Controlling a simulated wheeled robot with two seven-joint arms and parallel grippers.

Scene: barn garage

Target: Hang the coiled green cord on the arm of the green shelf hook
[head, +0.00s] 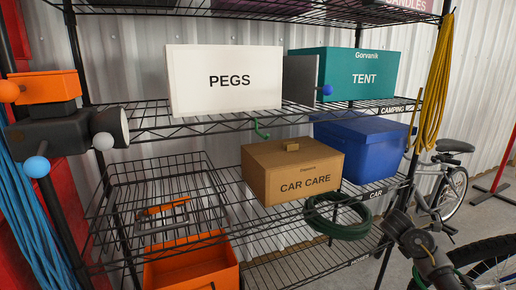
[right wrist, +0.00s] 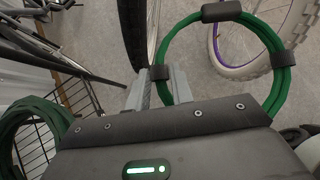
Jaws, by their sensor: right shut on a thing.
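The green shelf hook (head: 261,130) is a small bent green piece below the front edge of the middle shelf, above the CAR CARE box. In the right wrist view my right gripper (right wrist: 160,84) is shut on the coiled green cord (right wrist: 276,92), a bright ring with dark straps, held out over the floor near bicycle wheels. The head view shows part of my right arm at lower right, with only scraps of green beside it; the held coil is mostly not visible there. My left gripper is not in view.
The CAR CARE box (head: 266,184), white PEGS box (head: 225,101) and blue box (head: 361,160) stand nearby. A yellow coil (head: 435,85) hangs at the right post.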

